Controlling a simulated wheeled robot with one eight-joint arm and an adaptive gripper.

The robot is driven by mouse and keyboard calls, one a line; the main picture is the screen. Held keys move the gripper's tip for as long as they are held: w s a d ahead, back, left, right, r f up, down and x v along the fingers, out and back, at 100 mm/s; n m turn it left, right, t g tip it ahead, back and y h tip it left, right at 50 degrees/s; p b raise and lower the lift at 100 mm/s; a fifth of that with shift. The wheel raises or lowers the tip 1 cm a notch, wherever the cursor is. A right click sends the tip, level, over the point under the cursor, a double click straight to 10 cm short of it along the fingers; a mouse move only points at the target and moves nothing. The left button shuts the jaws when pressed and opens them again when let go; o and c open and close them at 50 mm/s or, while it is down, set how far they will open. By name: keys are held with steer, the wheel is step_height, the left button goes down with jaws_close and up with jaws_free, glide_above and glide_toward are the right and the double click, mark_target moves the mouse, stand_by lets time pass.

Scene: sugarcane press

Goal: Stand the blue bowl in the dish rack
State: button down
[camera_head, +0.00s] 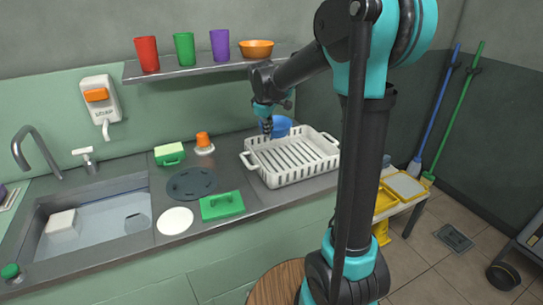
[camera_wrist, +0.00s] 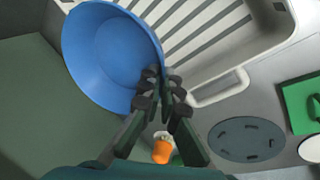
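The blue bowl (camera_head: 282,125) is at the back left corner of the white dish rack (camera_head: 262,172), partly hidden behind the rack's rim. In the wrist view the bowl (camera_wrist: 105,55) fills the upper left and overlaps a corner of the rack (camera_wrist: 215,88). My gripper (camera_head: 267,130) is at the bowl's left side. In the wrist view my gripper's fingers (camera_wrist: 163,82) are close together with the bowl's rim between them, so it looks shut on the rim. I cannot tell whether the bowl touches the counter. The rack's slatted floor is empty.
A shelf (camera_head: 190,70) with cups and an orange bowl hangs above.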

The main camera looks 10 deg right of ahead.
step_height(320, 180, down, 11)
steer(key=shift+f, duration=0.1)
stand_by(0.3)
steer(key=shift+f, duration=0.15)
steer(key=c, duration=1.7)
jaws_free()
steer(key=v, duration=1.2)
steer(key=shift+s, duration=0.1)
